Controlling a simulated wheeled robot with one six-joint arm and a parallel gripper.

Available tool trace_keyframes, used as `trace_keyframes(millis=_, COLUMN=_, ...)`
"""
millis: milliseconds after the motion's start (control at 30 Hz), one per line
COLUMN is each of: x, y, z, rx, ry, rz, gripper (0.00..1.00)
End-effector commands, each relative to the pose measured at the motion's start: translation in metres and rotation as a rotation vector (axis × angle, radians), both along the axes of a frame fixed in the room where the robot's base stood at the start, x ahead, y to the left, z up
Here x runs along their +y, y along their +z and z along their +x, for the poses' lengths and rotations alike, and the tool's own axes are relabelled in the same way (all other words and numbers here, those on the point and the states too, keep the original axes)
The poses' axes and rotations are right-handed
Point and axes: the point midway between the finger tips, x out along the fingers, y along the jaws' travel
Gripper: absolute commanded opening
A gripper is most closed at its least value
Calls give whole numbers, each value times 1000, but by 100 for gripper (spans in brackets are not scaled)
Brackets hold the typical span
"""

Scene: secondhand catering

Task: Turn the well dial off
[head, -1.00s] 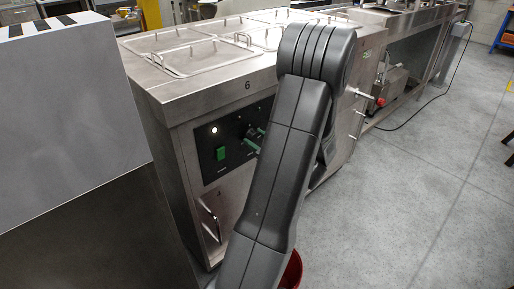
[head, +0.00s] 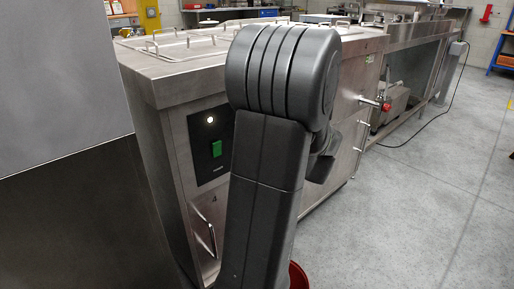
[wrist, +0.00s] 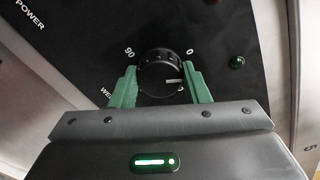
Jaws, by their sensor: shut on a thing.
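The well dial (wrist: 160,66) is a round black knob on a black panel in the wrist view. My gripper (wrist: 160,84) has its two green fingers on either side of the dial, shut on it. A white pointer line on the dial points to the right in the picture, below the printed 0. A 90 is printed at the dial's upper left, and a partly covered label starts with WE. In the head view my arm hides the dial and the gripper.
The steel unit (head: 175,88) carries the panel, with a lit white lamp and a green power switch (head: 216,149). A dark green lamp (wrist: 237,62) sits right of the dial. A red valve handle (head: 386,106) juts out on the right.

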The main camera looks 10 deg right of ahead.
Motion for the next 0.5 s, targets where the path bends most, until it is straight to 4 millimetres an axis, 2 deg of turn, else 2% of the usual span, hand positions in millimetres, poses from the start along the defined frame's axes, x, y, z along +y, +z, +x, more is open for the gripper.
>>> trace_keyframes(millis=33, x=0, y=-7, z=0, rx=-24, ry=1, rz=-36, gripper=19)
trace_keyframes(millis=500, x=0, y=-2, z=0, rx=-205, ry=1, rz=-313, gripper=19)
